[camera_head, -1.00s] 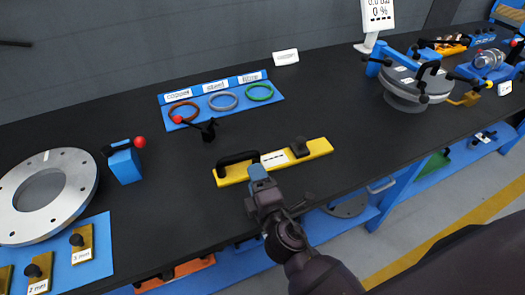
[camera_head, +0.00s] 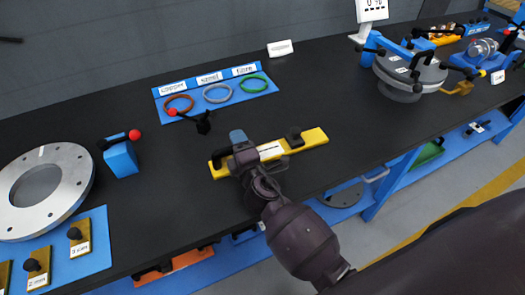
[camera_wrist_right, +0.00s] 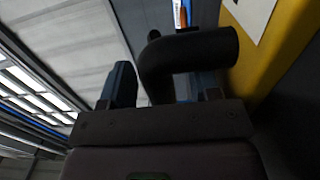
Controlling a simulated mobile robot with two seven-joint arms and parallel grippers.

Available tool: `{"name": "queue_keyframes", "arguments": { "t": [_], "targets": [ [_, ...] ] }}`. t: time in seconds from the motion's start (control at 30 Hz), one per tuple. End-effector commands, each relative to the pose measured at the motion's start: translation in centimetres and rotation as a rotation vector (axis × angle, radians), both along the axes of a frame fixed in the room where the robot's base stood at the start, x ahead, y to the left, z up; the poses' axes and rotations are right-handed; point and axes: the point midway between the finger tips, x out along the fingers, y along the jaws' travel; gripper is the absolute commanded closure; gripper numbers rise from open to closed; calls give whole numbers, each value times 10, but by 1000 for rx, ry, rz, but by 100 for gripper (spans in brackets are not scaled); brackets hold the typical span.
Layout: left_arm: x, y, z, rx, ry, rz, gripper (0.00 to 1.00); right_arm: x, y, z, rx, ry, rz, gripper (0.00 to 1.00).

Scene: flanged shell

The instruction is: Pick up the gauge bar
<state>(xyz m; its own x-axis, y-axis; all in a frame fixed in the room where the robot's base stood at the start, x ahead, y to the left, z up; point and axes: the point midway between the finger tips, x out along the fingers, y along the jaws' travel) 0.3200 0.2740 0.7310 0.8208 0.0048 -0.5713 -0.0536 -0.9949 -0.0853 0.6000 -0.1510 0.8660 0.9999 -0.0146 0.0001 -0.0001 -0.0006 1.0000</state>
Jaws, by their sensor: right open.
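The gauge bar (camera_head: 312,138) is a yellow bar with a white label, a black handle (camera_head: 220,155) at its left end and a black knob (camera_head: 294,138). It lies on the black bench. My right gripper (camera_head: 240,139) is open at the handle end and hides part of the handle and bar. In the right wrist view the curved black handle (camera_wrist_right: 190,48) reaches across the gripper's blue fingers (camera_wrist_right: 160,88), and the yellow bar (camera_wrist_right: 262,45) is at the right. I cannot tell whether the fingers touch the handle. My left gripper is not in view.
Behind the bar is a blue tray (camera_head: 246,95) with three labelled rings and a black, red-tipped handle (camera_head: 203,125). A grey flange (camera_head: 75,200) and blue block (camera_head: 121,158) stand left. The bench's front edge is close.

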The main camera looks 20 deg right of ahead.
Motion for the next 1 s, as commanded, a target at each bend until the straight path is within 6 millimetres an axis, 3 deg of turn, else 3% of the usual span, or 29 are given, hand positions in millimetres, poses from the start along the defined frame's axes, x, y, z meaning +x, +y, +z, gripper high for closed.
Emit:
{"name": "queue_keyframes", "arguments": {
  "t": [0.27, 0.67, 1.0],
  "targets": [
    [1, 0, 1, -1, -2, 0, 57, 3, 0, 0, 0, 1, -1, 44],
    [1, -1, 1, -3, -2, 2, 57, 3, 0, 0, 0, 1, 0, 100],
    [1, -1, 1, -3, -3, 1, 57, 3, 0, 2, -2, -3, 0, 100]
  ]
}}
